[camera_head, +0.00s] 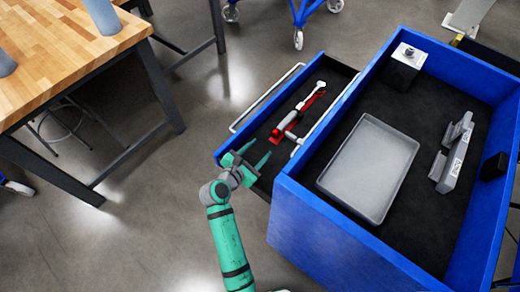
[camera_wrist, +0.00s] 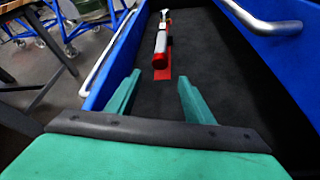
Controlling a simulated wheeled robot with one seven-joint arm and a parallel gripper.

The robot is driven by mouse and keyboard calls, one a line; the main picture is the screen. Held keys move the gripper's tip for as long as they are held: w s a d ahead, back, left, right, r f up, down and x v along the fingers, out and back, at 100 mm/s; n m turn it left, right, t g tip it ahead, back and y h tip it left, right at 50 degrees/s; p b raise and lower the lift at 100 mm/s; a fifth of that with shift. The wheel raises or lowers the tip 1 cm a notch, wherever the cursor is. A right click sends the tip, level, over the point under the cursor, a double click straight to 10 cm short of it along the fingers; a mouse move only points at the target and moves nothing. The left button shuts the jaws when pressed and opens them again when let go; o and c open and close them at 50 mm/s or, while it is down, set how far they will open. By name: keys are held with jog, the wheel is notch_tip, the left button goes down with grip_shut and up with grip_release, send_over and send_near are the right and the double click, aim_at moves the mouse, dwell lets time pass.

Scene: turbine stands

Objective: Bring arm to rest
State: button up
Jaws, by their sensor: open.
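My green arm reaches up from the bottom of the head view, and my gripper (camera_head: 258,158) is at the near end of the open drawer (camera_head: 262,160). Its two green fingers are spread apart with nothing between them. In the wrist view my gripper (camera_wrist: 156,90) is also open, its fingers pointing into the black-lined drawer. A red and white tool (camera_head: 302,112) lies in the drawer beyond the fingertips, apart from them. The wrist view shows it too (camera_wrist: 162,52).
The blue cabinet (camera_head: 325,232) stands right of the drawer, with a grey tray (camera_head: 325,178) and a grey bracket (camera_head: 454,155) on top. A silver drawer handle (camera_head: 265,98) runs along the left. A wooden table (camera_head: 75,55) stands at the upper left. Floor between is clear.

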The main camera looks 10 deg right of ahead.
dwell(0.3)
jog(key=shift+s+a, duration=0.1)
jog(key=shift+a, duration=0.2)
jog(key=s+a+r+m+t+y, duration=0.2)
jog(key=s+a+m+t+y, duration=0.45)
jog(key=s+a, duration=0.8)
jog(key=s+d+r+m+y, duration=0.1)
jog(key=s+d+r+m, duration=0.1)
jog(key=s+m, duration=0.6)
jog(key=s+d+r+m+y, duration=0.2)
jog(key=s+r+m, duration=0.2)
jog(key=s+m, duration=0.5)
jog(key=s, duration=0.5)
jog(key=shift+g, duration=0.35)
